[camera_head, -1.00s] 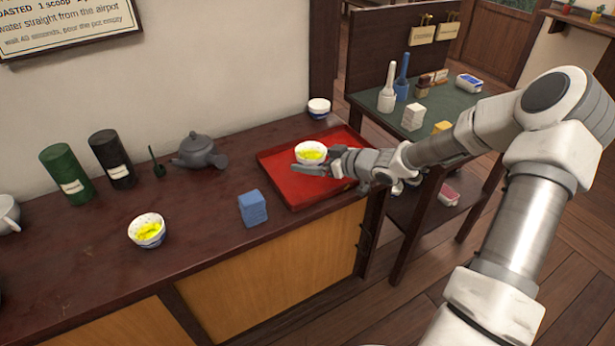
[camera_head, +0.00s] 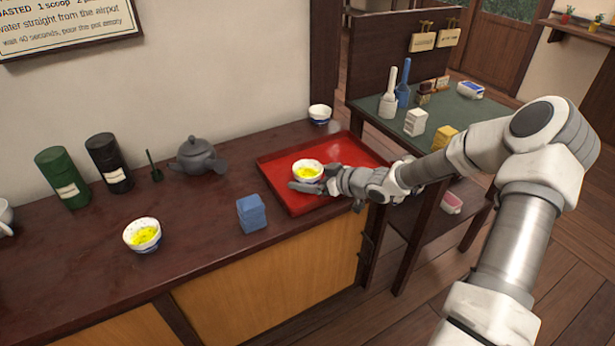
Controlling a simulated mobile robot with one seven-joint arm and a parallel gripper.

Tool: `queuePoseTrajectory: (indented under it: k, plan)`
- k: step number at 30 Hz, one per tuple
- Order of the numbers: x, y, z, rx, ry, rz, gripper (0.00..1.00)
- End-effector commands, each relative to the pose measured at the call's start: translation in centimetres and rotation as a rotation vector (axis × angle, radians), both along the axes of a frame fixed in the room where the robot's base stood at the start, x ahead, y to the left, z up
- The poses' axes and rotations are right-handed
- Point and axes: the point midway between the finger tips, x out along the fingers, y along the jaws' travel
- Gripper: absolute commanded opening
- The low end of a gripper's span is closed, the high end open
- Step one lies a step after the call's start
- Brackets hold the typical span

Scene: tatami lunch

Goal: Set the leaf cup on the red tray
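A white cup with yellow-green tea (camera_head: 308,171) is at the red tray (camera_head: 285,192), over its front left part. My gripper (camera_head: 318,180) reaches in from the right, with a finger on the near side of this cup and the other at its far right. It appears shut on the cup. The cup's base is hidden by the near finger, so I cannot tell whether it touches the tray. Another patterned cup with yellow tea (camera_head: 142,235) stands on the counter at the left. The leaf pattern is too small to make out on either cup.
A blue block (camera_head: 251,214) stands on the counter left of the tray. A grey teapot (camera_head: 198,156), dark canisters (camera_head: 109,163) and a small white-blue cup (camera_head: 320,114) stand further back. The tray's back and right parts are clear.

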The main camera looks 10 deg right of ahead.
Motion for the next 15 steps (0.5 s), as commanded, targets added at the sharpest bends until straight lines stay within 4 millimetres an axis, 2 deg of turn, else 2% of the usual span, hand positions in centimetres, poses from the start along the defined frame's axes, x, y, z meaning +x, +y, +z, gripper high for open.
queuePoseTrajectory:
  k: [9, 15]
  plan:
    - [0.0, 0.0, 0.6, 0.0, -0.002, -0.001, 1.0]
    - [-2.2, -2.0, 2.1, -0.002, 0.001, -0.003, 1.0]
